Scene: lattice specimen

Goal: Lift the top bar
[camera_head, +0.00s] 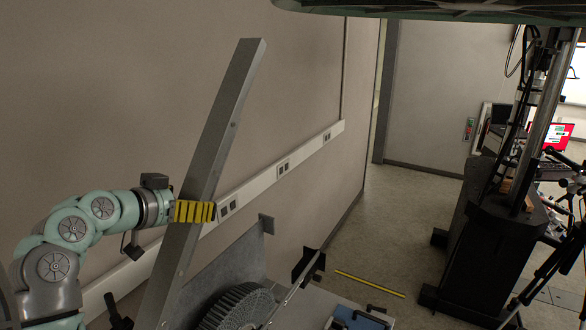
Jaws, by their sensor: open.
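A long grey metal bar (217,120) runs at a slant up the left middle of the head view, in front of the wall. Its upper end is in the open air and its lower end runs out of the bottom of the frame. My gripper (212,212), with yellow ribbed fingers, comes in from the left at the bar's middle. The yellow fingers overlap the bar in the picture and hide a short stretch of it. The gripper is open. I cannot tell whether the fingers touch the bar or whether one is behind it.
A round ribbed grey piece (240,307) lies below right of the bar, by a grey upright panel (222,268). A blue tray-like item (355,319) is at the bottom edge. A dark machine column (500,215) stands at right. Open floor (400,225) lies between.

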